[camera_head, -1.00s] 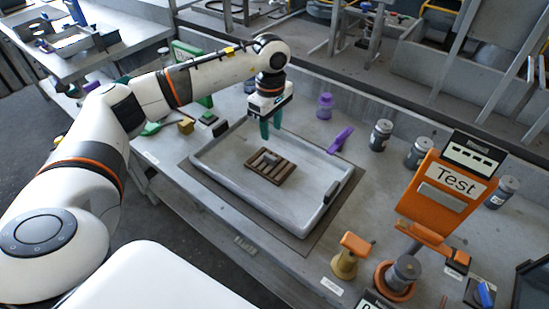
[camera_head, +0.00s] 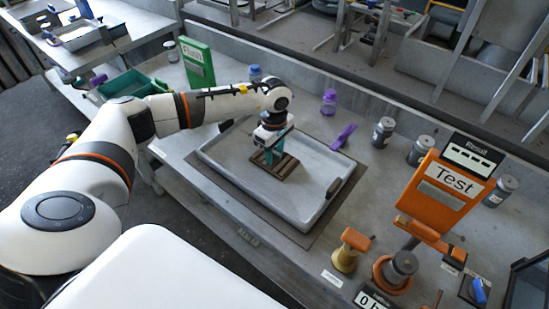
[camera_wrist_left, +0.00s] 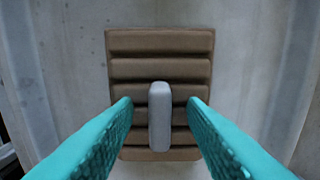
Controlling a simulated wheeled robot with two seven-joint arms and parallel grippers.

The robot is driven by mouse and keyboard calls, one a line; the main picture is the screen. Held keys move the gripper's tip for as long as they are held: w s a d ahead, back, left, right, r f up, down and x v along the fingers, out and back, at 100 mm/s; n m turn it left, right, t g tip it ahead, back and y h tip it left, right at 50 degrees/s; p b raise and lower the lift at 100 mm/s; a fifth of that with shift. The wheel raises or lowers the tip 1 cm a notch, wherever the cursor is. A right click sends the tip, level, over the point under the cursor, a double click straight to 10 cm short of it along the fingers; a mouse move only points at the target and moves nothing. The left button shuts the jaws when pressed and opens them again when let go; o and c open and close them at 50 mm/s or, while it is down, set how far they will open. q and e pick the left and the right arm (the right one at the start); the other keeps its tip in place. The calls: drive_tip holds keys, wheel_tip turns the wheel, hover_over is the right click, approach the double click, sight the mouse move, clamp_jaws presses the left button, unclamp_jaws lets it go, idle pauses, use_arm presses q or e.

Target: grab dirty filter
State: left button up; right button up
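The dirty filter (camera_head: 284,168) is a small brown slatted block lying in the grey tray (camera_head: 317,222). In the left wrist view the filter (camera_wrist_left: 128,68) fills the middle, with a grey upright handle (camera_wrist_left: 160,117) at its centre. My left gripper (camera_head: 270,158) is over the filter, pointing down. In the wrist view its teal fingers (camera_wrist_left: 160,112) are apart, one on each side of the handle, with gaps to it. Part of the filter is hidden by the gripper in the head view. My right gripper is not in view.
Right of the tray stand an orange test device (camera_head: 440,187), an orange-topped yellow piece (camera_head: 350,250) and grey jars (camera_head: 382,132). Purple items (camera_head: 343,136) lie behind it. A green bin (camera_head: 125,88) and green sign (camera_head: 198,64) are at the left.

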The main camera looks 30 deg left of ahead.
use_arm(q)
clamp_jaws()
drive_tip(key=shift+r, duration=0.15)
